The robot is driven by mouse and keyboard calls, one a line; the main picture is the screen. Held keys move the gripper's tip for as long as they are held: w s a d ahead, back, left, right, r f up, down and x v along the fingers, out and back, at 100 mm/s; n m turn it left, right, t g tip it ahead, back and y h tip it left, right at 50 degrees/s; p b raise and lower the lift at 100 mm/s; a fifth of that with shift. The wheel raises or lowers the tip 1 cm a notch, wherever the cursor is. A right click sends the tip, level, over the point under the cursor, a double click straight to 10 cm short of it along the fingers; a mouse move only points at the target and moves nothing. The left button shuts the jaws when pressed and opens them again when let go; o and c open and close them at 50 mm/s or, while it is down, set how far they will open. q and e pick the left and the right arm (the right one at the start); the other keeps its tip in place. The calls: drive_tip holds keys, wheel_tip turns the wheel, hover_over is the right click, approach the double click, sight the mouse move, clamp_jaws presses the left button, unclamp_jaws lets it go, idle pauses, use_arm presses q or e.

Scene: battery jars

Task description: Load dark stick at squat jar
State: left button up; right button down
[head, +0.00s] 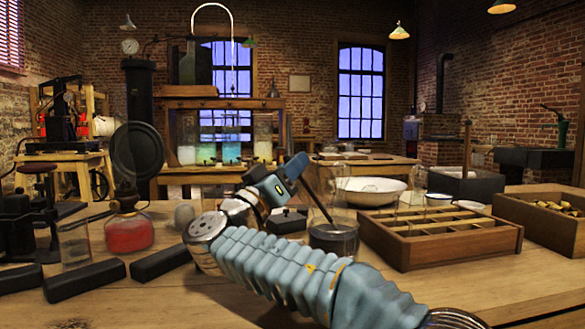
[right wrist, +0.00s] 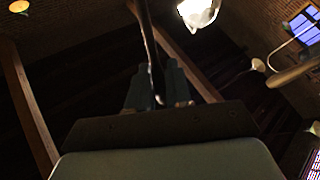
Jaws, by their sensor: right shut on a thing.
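My right gripper (head: 297,166) is shut on a thin dark stick (head: 318,205), near the stick's upper end. The stick slants down to the right, and its lower end shows within the outline of a squat clear glass jar (head: 346,216) with dark contents. I cannot tell for sure whether the tip is inside the jar or in front of it. In the right wrist view the fingers (right wrist: 160,88) close on the dark stick (right wrist: 146,35), which runs up out of the picture. My left gripper is not in view.
A divided wooden tray (head: 405,258) stands right of the jar, with a white basin (head: 370,190) behind. Dark blocks (head: 84,281) and a red-filled flask (head: 128,233) stand to the left. My right arm covers the table's front middle.

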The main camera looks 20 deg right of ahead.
idle(0.6)
drive_tip(key=shift+r+p, duration=2.25)
drive_tip(key=shift+r, duration=1.2)
